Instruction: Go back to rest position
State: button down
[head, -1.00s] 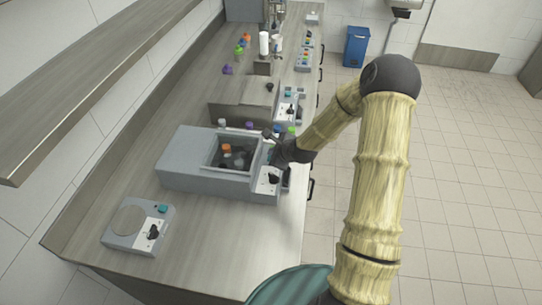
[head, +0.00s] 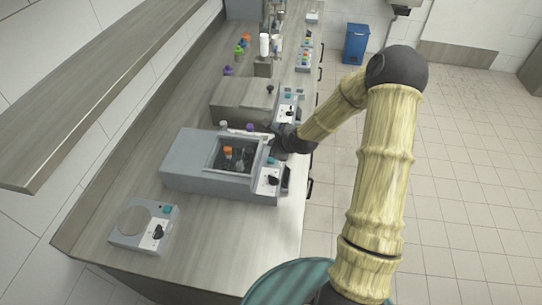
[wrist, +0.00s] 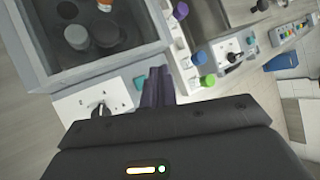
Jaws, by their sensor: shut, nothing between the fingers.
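My gripper (wrist: 157,86) shows in the wrist view with its dark fingers together and nothing between them. In the head view it is at the end of my bamboo-textured arm, by the right rear corner of a grey box-shaped machine (head: 190,168), and its fingers are hard to make out there. The machine has an open square well holding an orange-capped item (head: 228,152) and dark round items. Its front panel with a black knob (wrist: 100,108) lies just left of my fingers in the wrist view.
A second machine (head: 240,98) stands behind. Coloured caps, including a green one (wrist: 208,80) and a purple one (wrist: 181,11), are close to my gripper. A small scale-like device (head: 135,222) sits at the near left. A blue bin (head: 356,44) stands on the floor; open floor lies to the right.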

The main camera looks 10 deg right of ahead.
jog(key=shift+r, duration=0.2)
dwell(0.4)
jog(key=s+r+n+g+h, duration=0.1)
jog(key=s+r+n+g, duration=0.1)
jog(key=s+r+n, duration=0.2)
jog(key=s+r+n+g+h, duration=0.1)
jog(key=s+r+n, duration=0.3)
jog(key=s+n, duration=0.7)
jog(key=s+r+n+g+h, duration=0.1)
jog(key=s+r+n+g, duration=0.2)
jog(key=s+n, duration=0.5)
jog(key=s+r, duration=0.1)
jog(key=s, duration=0.2)
jog(key=shift+a+r, duration=0.25)
jog(key=shift+r, duration=0.1)
jog(key=shift+s, duration=0.15)
